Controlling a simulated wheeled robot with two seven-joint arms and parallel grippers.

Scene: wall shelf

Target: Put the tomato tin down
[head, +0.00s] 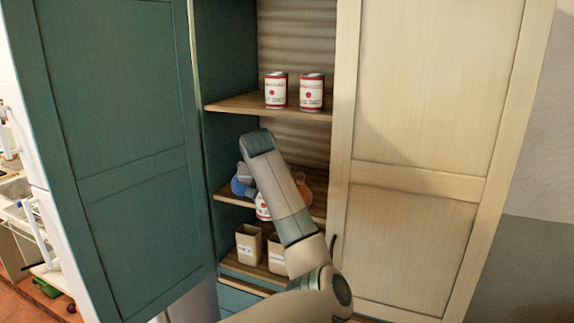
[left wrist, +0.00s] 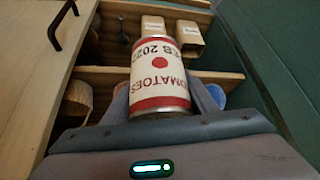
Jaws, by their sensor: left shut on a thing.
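The tomato tin (left wrist: 160,75) has a white and red label reading "TOMATOES" and fills the middle of the left wrist view. My left gripper (left wrist: 162,98) is shut on it, with a finger on each side. In the head view, the tin (head: 263,208) shows partly below my arm, at the front of the middle shelf (head: 232,199). I cannot tell whether it touches that shelf. Two similar red and white tins, a left one (head: 276,90) and a right one (head: 312,92), stand upright on the upper shelf (head: 235,103). My right gripper is not in view.
A blue item (head: 238,186) and an orange-brown one (head: 304,193) sit on the middle shelf, partly hidden by my arm. Beige boxes (head: 249,243) stand on the shelf below. A green door (head: 115,150) and a cream door (head: 430,130) flank the opening. The upper shelf's left part is clear.

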